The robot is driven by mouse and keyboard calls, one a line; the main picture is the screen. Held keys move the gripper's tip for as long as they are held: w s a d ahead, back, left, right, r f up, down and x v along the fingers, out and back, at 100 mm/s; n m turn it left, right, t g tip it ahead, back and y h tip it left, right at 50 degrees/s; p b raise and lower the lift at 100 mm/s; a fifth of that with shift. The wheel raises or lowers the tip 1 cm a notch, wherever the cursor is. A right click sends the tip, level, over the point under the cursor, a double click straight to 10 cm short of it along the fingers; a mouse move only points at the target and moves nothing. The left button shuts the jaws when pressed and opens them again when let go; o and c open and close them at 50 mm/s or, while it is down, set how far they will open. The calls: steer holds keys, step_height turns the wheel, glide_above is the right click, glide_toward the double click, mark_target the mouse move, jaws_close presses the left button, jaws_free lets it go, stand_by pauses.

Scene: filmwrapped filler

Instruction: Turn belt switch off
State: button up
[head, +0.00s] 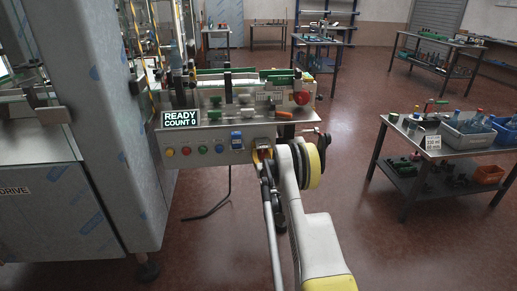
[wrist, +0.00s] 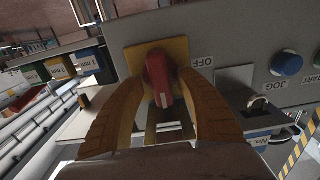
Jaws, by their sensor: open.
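The belt switch is a red rotary knob (wrist: 158,75) on a yellow plate (wrist: 131,59), with an upside-down OFF label (wrist: 203,62) beside it in the wrist view. The knob's long side runs roughly up and down there, with a pale mark near its lower end. My gripper (wrist: 166,84) is open, its two brown-yellow fingers on either side of the knob. I cannot tell whether either finger touches it. In the head view my gripper (head: 265,155) is at the right part of the control panel (head: 218,157), and my arm hides part of the switch.
A display (head: 181,118) reads READY, COUNT 0. Coloured buttons line the panel, including a blue JOG button (wrist: 287,63) near the switch. A large grey cabinet (head: 105,120) stands left; a workbench (head: 376,150) with bins stands right. Open floor lies between.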

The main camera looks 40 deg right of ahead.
steer(key=shift+w+d, duration=0.1)
steer(key=shift+w, duration=0.25)
steer(key=shift+s+r, duration=0.1)
steer(key=shift+c, duration=0.8)
jaws_close()
